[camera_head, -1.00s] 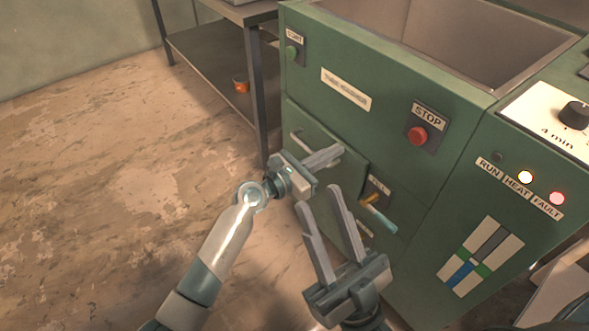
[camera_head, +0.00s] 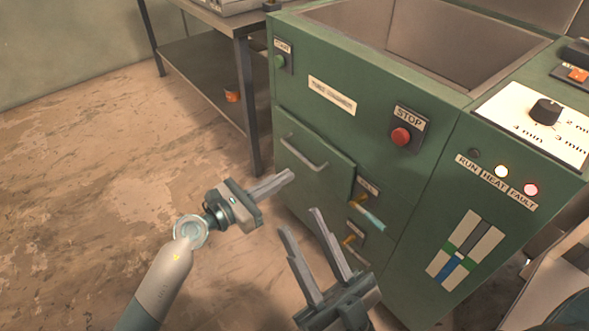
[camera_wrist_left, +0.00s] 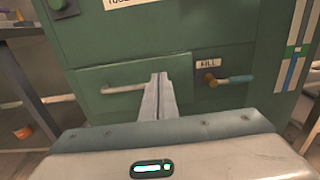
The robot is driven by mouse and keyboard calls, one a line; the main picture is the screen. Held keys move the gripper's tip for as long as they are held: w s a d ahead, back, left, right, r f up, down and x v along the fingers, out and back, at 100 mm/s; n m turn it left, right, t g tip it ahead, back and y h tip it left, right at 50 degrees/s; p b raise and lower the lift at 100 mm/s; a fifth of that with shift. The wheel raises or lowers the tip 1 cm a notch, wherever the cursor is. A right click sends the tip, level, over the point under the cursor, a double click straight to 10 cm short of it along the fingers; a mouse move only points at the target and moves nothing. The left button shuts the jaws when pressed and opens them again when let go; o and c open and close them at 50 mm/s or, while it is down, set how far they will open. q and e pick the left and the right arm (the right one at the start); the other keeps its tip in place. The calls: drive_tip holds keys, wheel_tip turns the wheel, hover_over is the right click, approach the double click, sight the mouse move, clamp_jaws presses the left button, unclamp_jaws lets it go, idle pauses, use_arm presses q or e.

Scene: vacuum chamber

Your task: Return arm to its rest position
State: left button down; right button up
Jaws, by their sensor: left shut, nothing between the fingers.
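My left gripper (camera_head: 280,184) is shut with nothing between its fingers. In the head view it is out in front of the green machine's lower panel, left of and below the panel's handle. It also shows in the left wrist view (camera_wrist_left: 159,80), its fingers together and pointing at the panel. My right gripper (camera_head: 300,232) is open and empty, lower and to the right, with its two fingers clearly apart in front of the machine.
The green machine (camera_head: 330,130) has a panel with a bar handle (camera_head: 304,153), a red STOP button (camera_head: 401,137), a valve with a light-blue lever (camera_head: 368,217), a dial (camera_head: 546,111) and lit HEAT and FAULT lamps. A metal table (camera_head: 215,85) stands behind left. Floor at left is clear.

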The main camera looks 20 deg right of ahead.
use_arm(q)
drive_tip(key=shift+s+a, duration=0.25)
drive_tip(key=shift+a, duration=0.3)
